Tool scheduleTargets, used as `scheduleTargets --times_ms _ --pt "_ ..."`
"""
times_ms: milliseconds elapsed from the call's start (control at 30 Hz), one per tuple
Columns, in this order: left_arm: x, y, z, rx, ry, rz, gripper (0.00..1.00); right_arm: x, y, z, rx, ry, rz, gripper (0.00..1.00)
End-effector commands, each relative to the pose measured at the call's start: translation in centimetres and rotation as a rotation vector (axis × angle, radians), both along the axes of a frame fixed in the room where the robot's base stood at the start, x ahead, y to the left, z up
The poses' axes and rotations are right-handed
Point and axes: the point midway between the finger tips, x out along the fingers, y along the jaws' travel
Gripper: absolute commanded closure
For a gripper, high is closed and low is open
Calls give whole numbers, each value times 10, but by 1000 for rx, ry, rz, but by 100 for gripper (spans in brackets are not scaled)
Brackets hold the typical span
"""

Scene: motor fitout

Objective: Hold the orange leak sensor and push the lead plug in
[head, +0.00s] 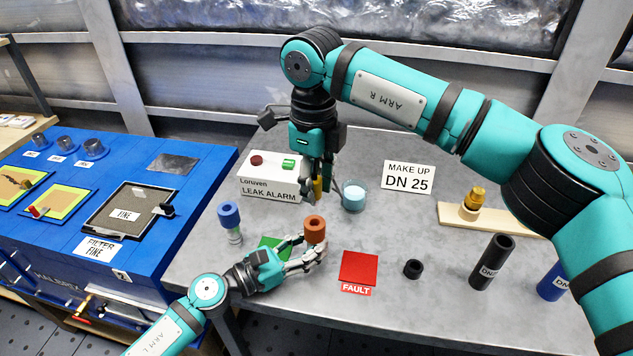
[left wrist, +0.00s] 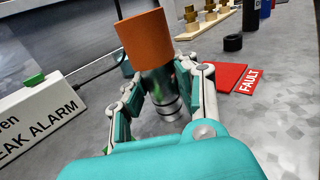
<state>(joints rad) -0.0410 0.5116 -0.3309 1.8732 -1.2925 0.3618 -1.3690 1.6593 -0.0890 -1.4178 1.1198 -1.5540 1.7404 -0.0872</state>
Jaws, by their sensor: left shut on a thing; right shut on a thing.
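The leak sensor has an orange top (head: 314,229) and a silver lower body; it also shows in the left wrist view (left wrist: 147,38). My left gripper (head: 309,250) is shut around the silver body below the orange top and holds it roughly upright. My right gripper (head: 317,190) points down just above the orange top, with a small visible gap. It is shut on a small yellowish piece (head: 318,187), which appears to be the lead plug; the fingers hide most of it. The sensor's upper opening and the plug's alignment with it cannot be judged.
The white leak alarm box (head: 268,190) stands behind left, and a dark cable (left wrist: 98,72) runs from its side. A blue-topped sensor (head: 229,214), green pad (head: 273,246), red FAULT pad (head: 358,268), glass beaker (head: 354,196) and black ring (head: 413,269) surround the grippers.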

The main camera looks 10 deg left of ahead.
Motion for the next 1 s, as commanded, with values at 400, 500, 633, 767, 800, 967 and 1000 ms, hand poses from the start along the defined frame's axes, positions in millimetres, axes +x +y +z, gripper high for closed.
scheduleTargets --times_ms 400,500,633,767,800,967,1000 --pt "0 0 1 -1 -1 0 100 0 0 -23 -1 1 0 100" --pt "0 0 1 -1 -1 0 100 0 0 -29 0 1 0 100" --pt "0 0 1 -1 -1 0 100 0 0 -35 0 0 0 100" --pt "0 0 1 -1 -1 0 100 0 0 -38 0 0 0 100" --pt "0 0 1 -1 -1 0 100 0 0 -38 0 0 0 100" --pt "0 0 1 -1 -1 0 100 0 0 -38 0 0 0 100" --pt "0 0 1 -1 -1 0 100 0 0 -38 0 0 0 100"
